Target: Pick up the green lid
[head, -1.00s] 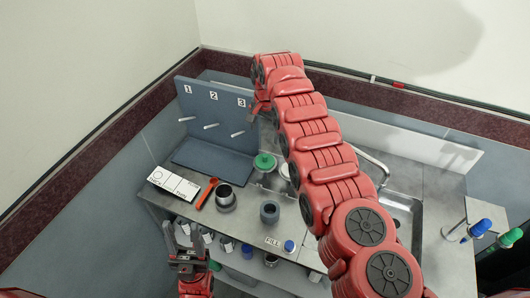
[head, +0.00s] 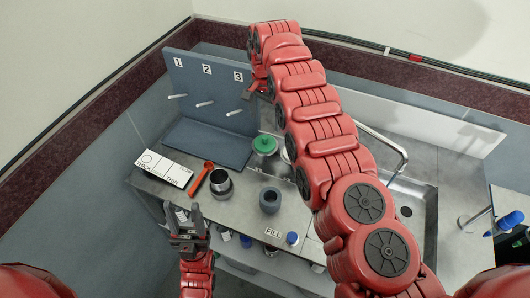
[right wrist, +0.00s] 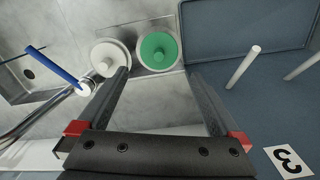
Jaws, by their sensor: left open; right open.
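The green lid (head: 265,144) lies at the back of the counter, right of the grey pegboard base. In the right wrist view the round green lid (right wrist: 158,50) shows from above, on a pale round object or container whose shape I cannot make out. My right gripper (head: 255,93) reaches over the back of the counter near peg 3. In its wrist view its fingers (right wrist: 160,75) are wide apart with nothing between them, and the lid lies beyond the tips. My left gripper (head: 185,218) is open and empty at the counter's front left edge.
A white round lid (right wrist: 110,57) sits close beside the green one. The pegboard (head: 210,95) with several pegs stands left of it. A metal cup (head: 221,184), a dark grey cup (head: 270,200) and a red-orange tool (head: 201,178) lie in front. A sink (head: 408,205) is right.

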